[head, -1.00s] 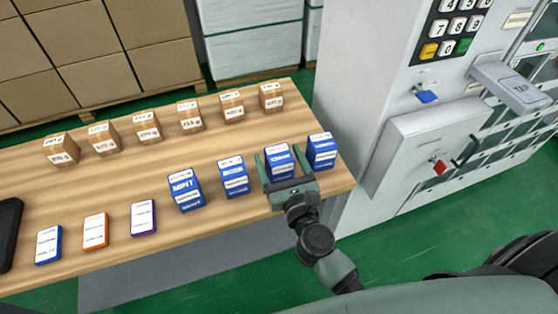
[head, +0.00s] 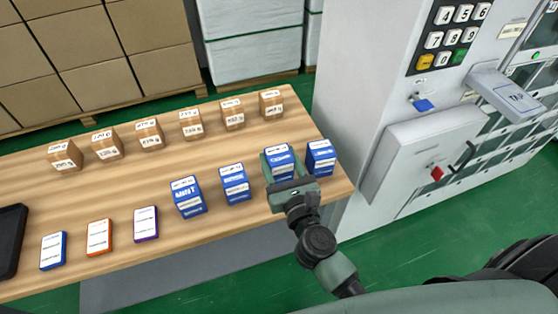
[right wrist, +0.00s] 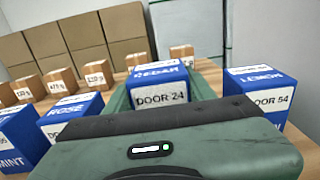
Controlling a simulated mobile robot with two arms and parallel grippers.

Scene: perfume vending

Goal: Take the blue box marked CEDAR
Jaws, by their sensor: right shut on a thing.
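The blue box marked CEDAR (right wrist: 160,88) has a white label reading DOOR 24 in the right wrist view. It stands on the wooden table, third from the left in the row of blue boxes, and shows in the head view (head: 279,160). My right gripper (head: 279,172) is shut on it, one finger on each side. In the right wrist view the gripper body hides the lower part of the box. My left gripper is not in view.
Blue boxes marked LEMON (right wrist: 262,92) and ROSE (right wrist: 70,112) stand on either side, with MINT (head: 187,198) farther left. Small brown boxes (head: 191,124) line the back of the table (head: 120,180). A white vending machine (head: 380,110) stands at the right.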

